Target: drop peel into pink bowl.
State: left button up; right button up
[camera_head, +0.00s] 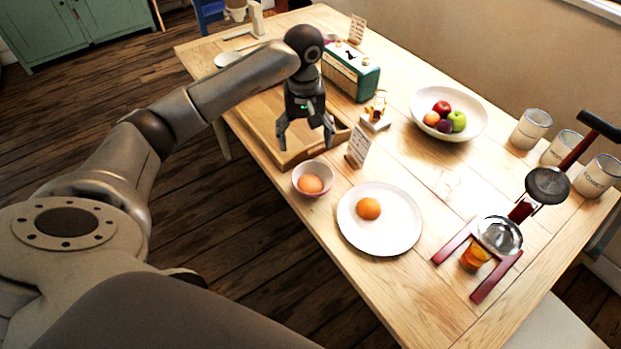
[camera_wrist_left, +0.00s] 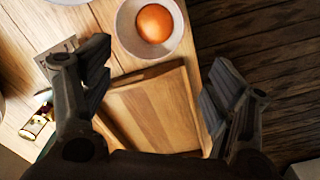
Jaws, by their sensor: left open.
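My left gripper (camera_head: 306,147) is open and empty, pointing down over the table just behind a small pale pinkish bowl (camera_head: 318,194). A round orange-brown thing (camera_head: 311,183) lies in that bowl; I cannot tell if it is peel, a fruit or an egg. In the left wrist view the bowl (camera_wrist_left: 128,40) and the round thing (camera_wrist_left: 155,23) lie ahead of the spread fingers (camera_wrist_left: 160,72). A similar round thing (camera_head: 368,208) lies on a white plate (camera_head: 390,237). No clear piece of peel shows. My right gripper is out of view.
A wooden tray (camera_head: 262,123) lies below the left gripper, and a small card (camera_head: 358,146) stands beside it. A green radio (camera_head: 350,78), a fruit bowl (camera_head: 478,128), a red press (camera_head: 455,240) with a glass, and several cups (camera_head: 531,130) stand around.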

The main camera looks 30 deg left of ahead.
pick_arm(q)
notch_tip(320, 180, up, 5)
jog(key=shift+r, duration=0.1)
dwell(0.5)
